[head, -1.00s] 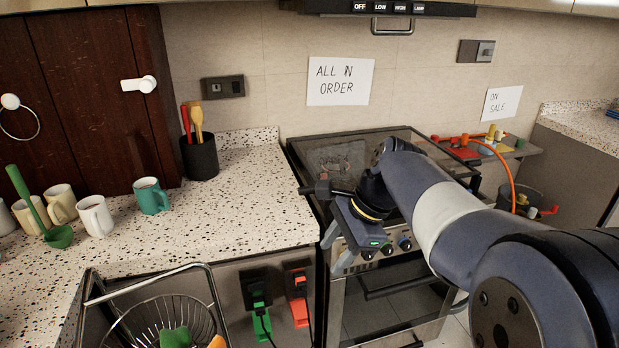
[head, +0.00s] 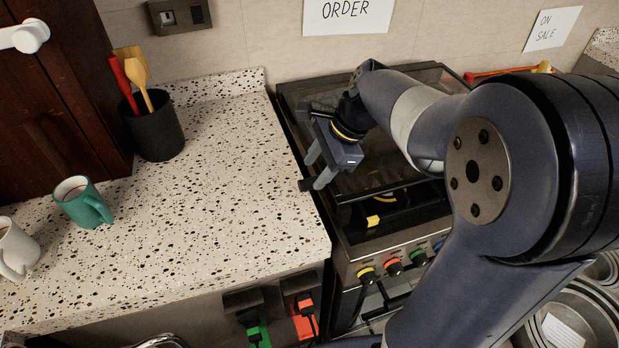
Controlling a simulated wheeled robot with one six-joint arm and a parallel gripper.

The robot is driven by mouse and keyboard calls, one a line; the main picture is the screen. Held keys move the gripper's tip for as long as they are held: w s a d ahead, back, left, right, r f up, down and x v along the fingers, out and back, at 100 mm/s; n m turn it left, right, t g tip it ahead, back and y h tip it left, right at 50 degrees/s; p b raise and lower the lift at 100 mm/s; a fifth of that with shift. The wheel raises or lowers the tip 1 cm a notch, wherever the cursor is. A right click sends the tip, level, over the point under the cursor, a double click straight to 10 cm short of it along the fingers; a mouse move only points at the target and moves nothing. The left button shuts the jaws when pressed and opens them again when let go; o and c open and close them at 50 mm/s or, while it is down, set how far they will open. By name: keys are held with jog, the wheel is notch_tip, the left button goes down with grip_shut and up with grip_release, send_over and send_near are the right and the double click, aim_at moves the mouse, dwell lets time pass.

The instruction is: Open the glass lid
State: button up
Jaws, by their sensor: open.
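The glass lid (head: 405,178) is a dark pane with a black frame on the stove. Its front edge appears raised, with a dark hob surface (head: 410,212) and a yellow piece (head: 372,221) visible beneath it. My gripper (head: 313,175) is open and empty at the lid's left side, its two fingers pointing down and left towards the counter edge. A small dark knob-like end (head: 305,185) sits beside the fingertips; whether they touch it I cannot tell. My arm hides much of the lid's right part.
A speckled counter (head: 220,190) lies left of the stove, mostly clear, with a black utensil pot (head: 155,128) and a teal mug (head: 82,203). Coloured stove knobs (head: 393,266) line the front. Metal pans (head: 570,315) stand at lower right.

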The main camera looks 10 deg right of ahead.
aim_at(308, 181)
jog(key=shift+x, duration=1.95)
jog(key=shift+c, duration=0.4)
jog(key=shift+s, duration=0.1)
grip_shut()
